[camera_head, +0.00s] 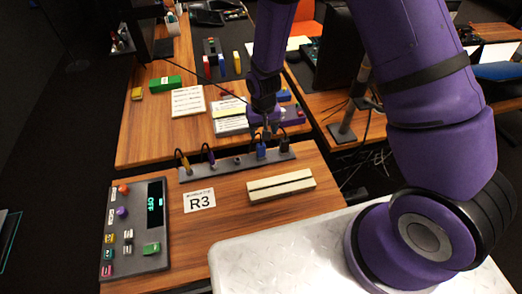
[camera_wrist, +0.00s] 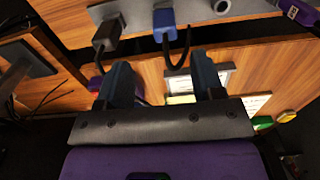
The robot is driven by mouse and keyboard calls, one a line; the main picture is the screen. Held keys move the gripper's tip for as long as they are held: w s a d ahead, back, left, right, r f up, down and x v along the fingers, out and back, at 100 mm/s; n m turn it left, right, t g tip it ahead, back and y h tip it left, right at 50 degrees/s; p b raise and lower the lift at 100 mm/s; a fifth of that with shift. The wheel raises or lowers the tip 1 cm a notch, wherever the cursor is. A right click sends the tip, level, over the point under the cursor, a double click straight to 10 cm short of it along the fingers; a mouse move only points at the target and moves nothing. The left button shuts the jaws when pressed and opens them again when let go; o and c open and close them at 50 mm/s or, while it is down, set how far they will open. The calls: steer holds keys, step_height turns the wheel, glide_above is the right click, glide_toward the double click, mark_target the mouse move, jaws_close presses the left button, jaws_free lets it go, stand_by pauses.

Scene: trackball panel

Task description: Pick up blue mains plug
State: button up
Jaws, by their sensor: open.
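The blue mains plug (camera_head: 261,151) sits in the grey socket strip (camera_head: 222,168), with a dark cable rising from it. In the wrist view the blue plug (camera_wrist: 164,20) is beyond the fingertips, roughly in line with the gap between them. My gripper (camera_head: 266,128) is open and empty, just above and behind the blue plug in the head view. Its two dark fingers also show in the wrist view (camera_wrist: 163,72), apart from the plug. The plug's cable hangs into view between the fingers.
A black plug (camera_head: 284,143) stands close right of the blue one. An empty socket (camera_head: 237,161), a purple plug (camera_head: 211,157) and a yellow plug (camera_head: 183,161) are to its left. A cream slotted block (camera_head: 281,186), an R3 card (camera_head: 199,200) and a control panel (camera_head: 136,230) lie in front.

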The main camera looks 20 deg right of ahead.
mark_target(261, 145)
steer(key=shift+a+f, duration=0.2)
steer(key=shift+f, duration=1.75)
steer(key=shift+a+f, duration=0.15)
steer(key=shift+f, duration=1.8)
steer(key=c, duration=0.9)
